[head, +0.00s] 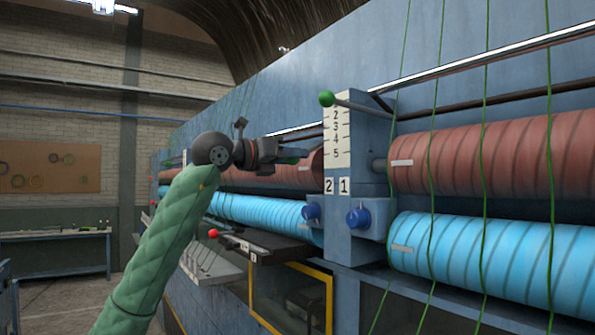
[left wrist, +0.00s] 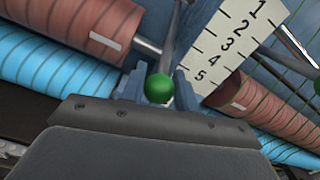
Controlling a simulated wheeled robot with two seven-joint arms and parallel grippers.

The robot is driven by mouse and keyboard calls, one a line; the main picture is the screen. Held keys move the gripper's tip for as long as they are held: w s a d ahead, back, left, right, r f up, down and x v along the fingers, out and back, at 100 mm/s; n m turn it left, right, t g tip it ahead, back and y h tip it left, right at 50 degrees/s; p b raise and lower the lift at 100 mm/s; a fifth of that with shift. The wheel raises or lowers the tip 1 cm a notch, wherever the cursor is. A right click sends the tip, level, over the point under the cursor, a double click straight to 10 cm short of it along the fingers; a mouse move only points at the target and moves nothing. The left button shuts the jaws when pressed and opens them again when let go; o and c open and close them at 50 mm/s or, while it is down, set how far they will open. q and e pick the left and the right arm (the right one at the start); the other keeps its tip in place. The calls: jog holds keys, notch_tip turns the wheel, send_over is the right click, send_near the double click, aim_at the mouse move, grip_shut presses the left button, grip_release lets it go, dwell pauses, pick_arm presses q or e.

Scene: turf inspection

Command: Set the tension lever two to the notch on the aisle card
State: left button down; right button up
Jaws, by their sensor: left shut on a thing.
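My left gripper (head: 283,153) reaches in beside the left face of the blue post (head: 365,155). It is shut on the green knob (left wrist: 158,88) of tension lever two, which sits between its fingers in the left wrist view. The lever's rod (left wrist: 170,45) runs up behind the knob. A white scale (left wrist: 226,45) numbered 1 to 5 stands beside it, and the knob is near the 5 end. The scale also shows in the head view (head: 337,135). Plates 2 (head: 328,185) and 1 (head: 344,187) are below it. I cannot make out an aisle card.
Another lever with a green knob (head: 327,98) sticks out at the scale's top. Red rollers (head: 480,160) and blue rollers (head: 465,255) flank the post, with green yarns. A red knob (head: 213,233) and dark shelf (head: 265,250) lie below my arm. Blue knobs (head: 358,218) project from the post.

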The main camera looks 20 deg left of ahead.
pick_arm(q)
jog(key=shift+s+a+r, duration=0.15)
jog(key=shift+s+r, duration=0.05)
jog(key=shift+r, duration=0.4)
jog(key=c, duration=1.1)
grip_release()
jog(key=shift+o, duration=0.2)
jog(key=shift+s, duration=0.1)
pick_arm(e)
jog(key=shift+w+d+r, duration=0.2)
jog(key=shift+w+r, duration=0.15)
jog(key=shift+r, duration=0.05)
pick_arm(q)
jog(key=shift+a+b, duration=0.15)
jog(key=shift+b, duration=0.15)
jog(key=b+v, duration=0.3)
jog(key=v, duration=0.4)
jog(key=shift+s+b, duration=0.3)
jog(key=shift+b, duration=0.05)
pick_arm(e)
jog(key=w+a+r, duration=0.3)
jog(key=w+r, duration=0.1)
jog(key=r, duration=0.2)
jog(key=shift+a+r, duration=0.15)
jog(key=shift+a, duration=0.15)
